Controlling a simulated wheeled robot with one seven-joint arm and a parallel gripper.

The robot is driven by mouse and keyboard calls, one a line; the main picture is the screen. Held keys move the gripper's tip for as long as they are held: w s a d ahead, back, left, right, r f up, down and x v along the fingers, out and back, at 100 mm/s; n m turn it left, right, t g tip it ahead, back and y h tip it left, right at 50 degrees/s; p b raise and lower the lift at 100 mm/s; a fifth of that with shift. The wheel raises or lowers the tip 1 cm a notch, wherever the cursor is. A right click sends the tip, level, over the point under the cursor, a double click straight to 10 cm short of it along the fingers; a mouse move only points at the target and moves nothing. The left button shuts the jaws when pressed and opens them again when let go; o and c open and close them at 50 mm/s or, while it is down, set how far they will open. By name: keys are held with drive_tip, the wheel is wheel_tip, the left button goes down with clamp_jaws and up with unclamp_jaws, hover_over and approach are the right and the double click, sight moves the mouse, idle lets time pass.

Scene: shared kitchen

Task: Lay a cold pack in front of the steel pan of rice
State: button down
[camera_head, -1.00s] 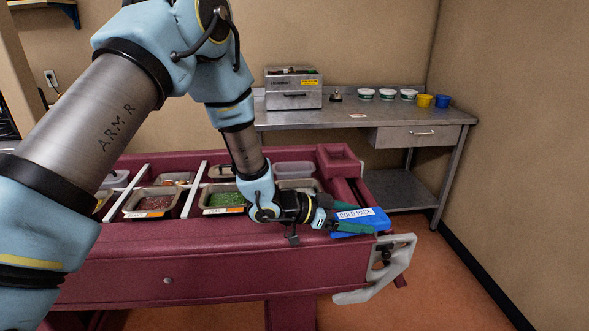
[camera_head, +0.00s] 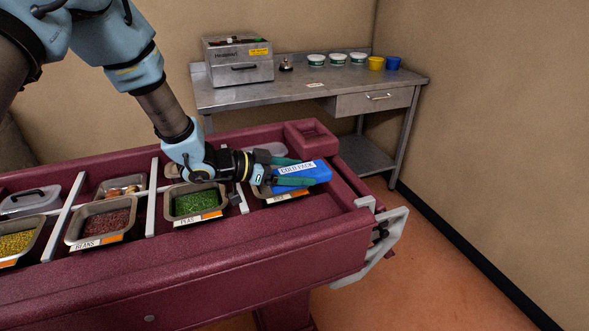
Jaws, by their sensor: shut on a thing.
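My gripper (camera_head: 304,172) is shut on a blue cold pack (camera_head: 321,175) with a white "COLD PACK" label. It holds the pack over the right end of the maroon food bar. A steel pan (camera_head: 260,190) lies beneath my gripper; its contents are mostly hidden, and its front label (camera_head: 288,198) is partly covered and unreadable. I cannot confirm that it holds rice. To its left, one steel pan of green peas (camera_head: 196,203) and one of beans (camera_head: 106,222) have readable labels.
A pan of yellow food (camera_head: 15,243) is at far left. White dividers (camera_head: 152,200) separate the pans. The maroon front ledge (camera_head: 230,245) is bare. A steel table (camera_head: 300,95) behind holds a metal box (camera_head: 238,62), a bell and several tubs.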

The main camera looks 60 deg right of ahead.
drive_tip(key=shift+f+b, duration=3.1)
drive_tip(key=shift+f, duration=1.55)
unclamp_jaws()
